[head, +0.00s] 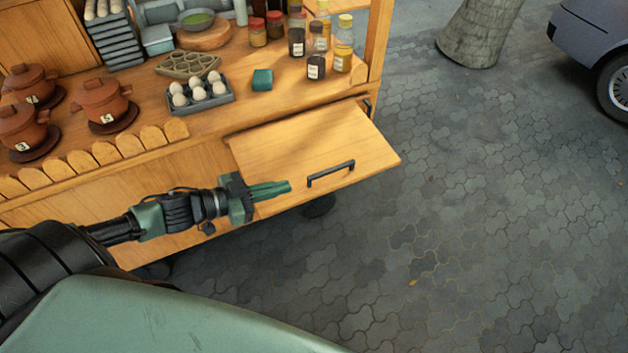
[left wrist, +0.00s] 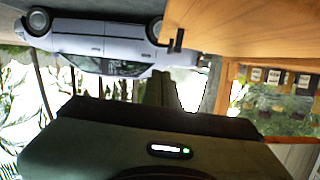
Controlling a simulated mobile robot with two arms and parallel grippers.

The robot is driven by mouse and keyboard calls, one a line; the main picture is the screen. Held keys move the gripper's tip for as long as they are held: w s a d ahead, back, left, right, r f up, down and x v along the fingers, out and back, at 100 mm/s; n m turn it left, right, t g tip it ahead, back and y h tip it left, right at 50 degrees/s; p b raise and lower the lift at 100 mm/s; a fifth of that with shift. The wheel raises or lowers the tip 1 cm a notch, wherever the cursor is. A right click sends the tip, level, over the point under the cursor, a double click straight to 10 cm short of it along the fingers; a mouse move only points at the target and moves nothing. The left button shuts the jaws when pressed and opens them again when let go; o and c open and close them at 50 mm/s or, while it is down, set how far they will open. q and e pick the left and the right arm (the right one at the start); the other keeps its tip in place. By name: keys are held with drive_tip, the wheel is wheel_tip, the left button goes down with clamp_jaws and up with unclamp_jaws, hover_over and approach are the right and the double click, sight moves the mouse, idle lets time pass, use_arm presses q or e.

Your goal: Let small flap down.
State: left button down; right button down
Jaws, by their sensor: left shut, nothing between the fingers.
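The small flap (head: 300,145) is a wooden panel with a black bar handle (head: 331,174). It stands out from the front of the wooden cart, roughly level, in the head view. In the left wrist view, which is upside down, a wooden panel that looks like the flap (left wrist: 250,30) fills the top right. A black fitting (left wrist: 176,40) shows at its edge. My left gripper (head: 288,186) is shut and empty, its green fingers over the flap's near left part, left of the handle. I cannot tell whether they touch it. My right gripper is not in view.
On the cart top (head: 225,118) stand clay pots (head: 103,103), an egg tray (head: 200,94), a green block (head: 262,80) and several jars (head: 316,66). The paved ground (head: 470,210) right of the flap is open. A tree trunk (head: 478,35) and a car (head: 596,40) are farther off.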

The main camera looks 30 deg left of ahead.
use_arm(q)
drive_tip(key=p, duration=0.1)
hover_over(314, 195)
wheel_tip(314, 195, down, 2)
drive_tip(key=shift+w+d, duration=0.15)
wheel_tip(314, 195, down, 3)
drive_tip(key=shift+f, duration=0.65)
wheel_tip(314, 195, down, 12)
drive_tip(key=a+m+b, duration=0.1)
drive_tip(key=m+b, duration=0.1)
drive_tip(key=b, duration=0.7)
drive_tip(key=shift+w+a+r+t+y+b, duration=0.25)
drive_tip(key=shift+w+a+t+y+b, duration=0.05)
drive_tip(key=shift+w+t+y+b, duration=0.1)
